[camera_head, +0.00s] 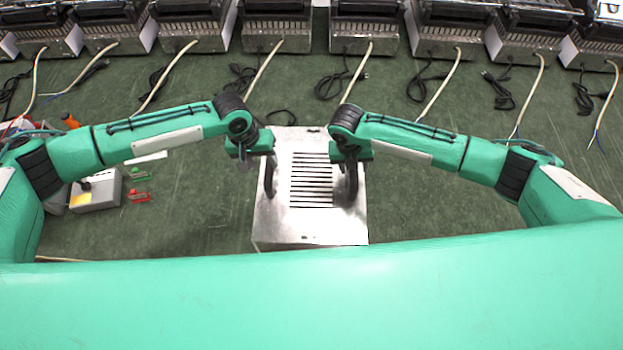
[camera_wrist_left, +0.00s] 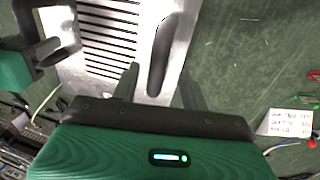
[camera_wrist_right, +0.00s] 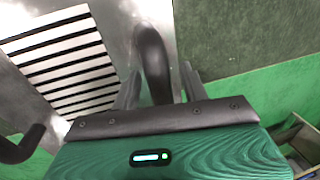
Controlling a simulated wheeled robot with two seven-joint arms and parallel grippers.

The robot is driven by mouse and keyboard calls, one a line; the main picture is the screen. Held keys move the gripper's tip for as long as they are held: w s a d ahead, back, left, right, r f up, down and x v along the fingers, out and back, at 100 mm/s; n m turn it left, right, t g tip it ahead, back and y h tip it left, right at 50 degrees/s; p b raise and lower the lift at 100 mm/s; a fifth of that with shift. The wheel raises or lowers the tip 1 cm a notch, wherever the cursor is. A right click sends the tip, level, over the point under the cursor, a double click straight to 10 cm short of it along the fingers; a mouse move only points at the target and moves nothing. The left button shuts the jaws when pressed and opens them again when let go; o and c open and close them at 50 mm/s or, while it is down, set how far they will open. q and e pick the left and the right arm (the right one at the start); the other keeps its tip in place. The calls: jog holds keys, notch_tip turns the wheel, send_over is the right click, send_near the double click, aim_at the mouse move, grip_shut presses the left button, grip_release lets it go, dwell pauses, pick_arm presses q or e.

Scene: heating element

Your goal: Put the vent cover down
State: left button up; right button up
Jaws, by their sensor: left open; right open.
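The vent cover (camera_head: 311,225) is a silvery metal panel with a row of dark slots and two black handles. It lies flat on the green surface in the middle of the head view. My left gripper (camera_head: 262,160) is at its left handle (camera_head: 269,180). In the left wrist view the open fingers (camera_wrist_left: 158,85) stand on either side of that handle, apart from it. My right gripper (camera_head: 350,160) is at the right handle (camera_head: 351,182). In the right wrist view its open fingers (camera_wrist_right: 160,85) stand around that handle. Whether a finger touches it is hard to tell.
Several metal heater units (camera_head: 277,28) with cables stand in a row at the back. A grey box (camera_head: 96,191) and small red and green items (camera_head: 139,195) lie at the left. A white label (camera_wrist_left: 290,122) lies on the surface. The green surface right of the cover is clear.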

jog(key=shift+r, duration=0.1)
pick_arm(q)
jog(key=r, duration=0.2)
jog(key=a+r, duration=0.1)
jog(key=r, duration=0.2)
jog(key=shift+a+r, duration=0.1)
jog(key=shift+r, duration=0.2)
pick_arm(e)
notch_tip(320, 180, up, 12)
jog(key=a, duration=0.2)
jog(key=shift+w+a+f, duration=0.15)
jog(key=shift+a+f, duration=0.05)
